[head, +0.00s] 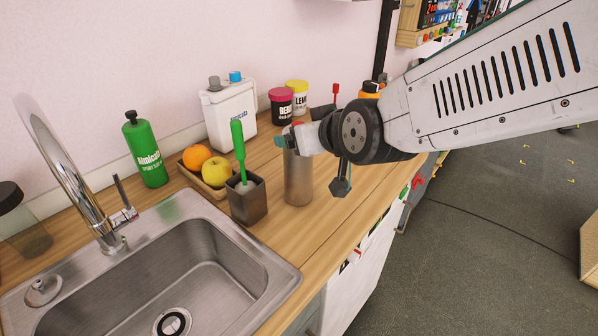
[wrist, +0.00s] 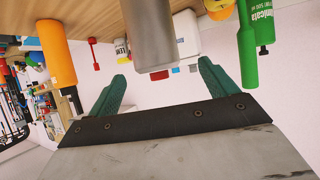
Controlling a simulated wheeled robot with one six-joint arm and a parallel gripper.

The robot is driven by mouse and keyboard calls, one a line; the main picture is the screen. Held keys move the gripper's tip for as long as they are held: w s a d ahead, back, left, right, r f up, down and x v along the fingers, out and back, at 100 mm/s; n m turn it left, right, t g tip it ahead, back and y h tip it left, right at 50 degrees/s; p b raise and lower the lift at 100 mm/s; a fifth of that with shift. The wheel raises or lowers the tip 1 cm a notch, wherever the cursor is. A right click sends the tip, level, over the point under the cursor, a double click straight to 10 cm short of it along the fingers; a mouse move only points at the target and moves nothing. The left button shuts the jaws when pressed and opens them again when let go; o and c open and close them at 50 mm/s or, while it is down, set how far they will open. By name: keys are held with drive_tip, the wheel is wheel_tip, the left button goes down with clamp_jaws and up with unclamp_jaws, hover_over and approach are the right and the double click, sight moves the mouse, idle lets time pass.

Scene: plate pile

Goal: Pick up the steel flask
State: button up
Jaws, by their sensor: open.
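The steel flask (head: 298,178) is a plain grey metal cylinder standing upright on the wooden counter. My gripper (head: 284,140) is at its top in the head view and hides its upper end. In the wrist view, which is upside down, the flask (wrist: 152,35) shows in line with the gap between the teal fingers of my gripper (wrist: 164,74), nearer the left finger. The fingers are open with nothing held. I cannot tell how far the fingertips are from the flask.
A dark square holder (head: 248,203) with a green-handled brush stands left of the flask. Behind are a fruit tray (head: 205,187), a white jug (head: 229,117), a green bottle (head: 145,152) and jars (head: 282,106). The sink (head: 180,262) lies front left. An orange bottle (wrist: 58,54) is nearby.

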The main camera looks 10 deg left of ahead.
drive_tip(key=x, duration=0.7)
drive_tip(key=shift+w+d, duration=0.15)
drive_tip(key=shift+w, duration=0.05)
clamp_jaws()
drive_tip(key=shift+r, duration=0.1)
